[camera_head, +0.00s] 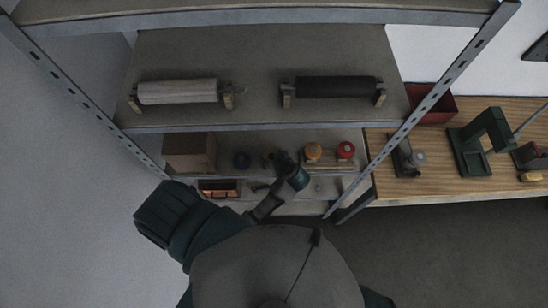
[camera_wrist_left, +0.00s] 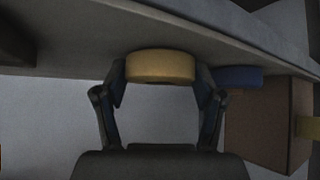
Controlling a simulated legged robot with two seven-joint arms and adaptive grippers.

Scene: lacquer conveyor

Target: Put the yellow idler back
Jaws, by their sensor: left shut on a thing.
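The yellow idler (camera_wrist_left: 160,66) is a short, thick disc held between the two fingers of my left gripper (camera_head: 277,158). In the left wrist view it is close to the grey shelf board (camera_wrist_left: 190,32); I cannot tell whether it touches. In the head view the gripper is at the lower shelf, between a blue idler (camera_head: 241,159) and an orange-yellow one (camera_head: 313,152). The held idler cannot be made out there. A red idler (camera_head: 345,150) is right of the orange-yellow one. The blue idler also shows in the left wrist view (camera_wrist_left: 240,76). My right gripper is out of view.
A cardboard box (camera_head: 190,152) stands left on the lower shelf. The shelf above (camera_head: 255,60) carries a light roller (camera_head: 178,91) and a dark roller (camera_head: 335,87). A slotted shelf post (camera_head: 430,98) stands at the right, beside a wooden bench (camera_head: 437,185) with tools and a red bin (camera_head: 435,106).

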